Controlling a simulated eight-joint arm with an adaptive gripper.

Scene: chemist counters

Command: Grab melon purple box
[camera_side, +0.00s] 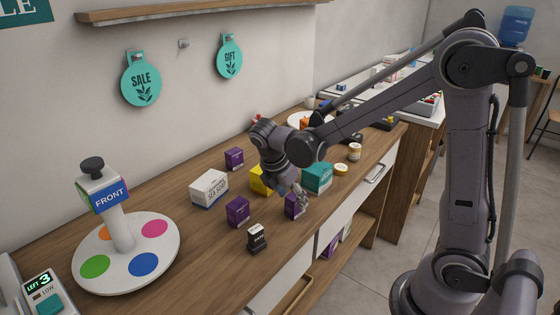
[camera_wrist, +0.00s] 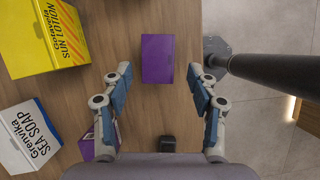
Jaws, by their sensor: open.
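Three small purple boxes show in the side view, and I cannot read which is melon. One purple box (camera_side: 292,206) stands under my gripper (camera_side: 299,191), partly covered by its fingers. In the wrist view a purple box (camera_wrist: 158,58) lies centred between and just beyond the two open fingertips, with nothing held. A purple box (camera_wrist: 87,146) also shows at lower left in the wrist view, partly hidden by the left finger.
A white Sea Soap box (camera_side: 209,188), a yellow Sun Lotion box (camera_wrist: 43,37) and a teal box (camera_side: 317,178) stand around the purple boxes. A small black item (camera_side: 257,238) is near the front edge. A white round stand (camera_side: 127,252) is at left.

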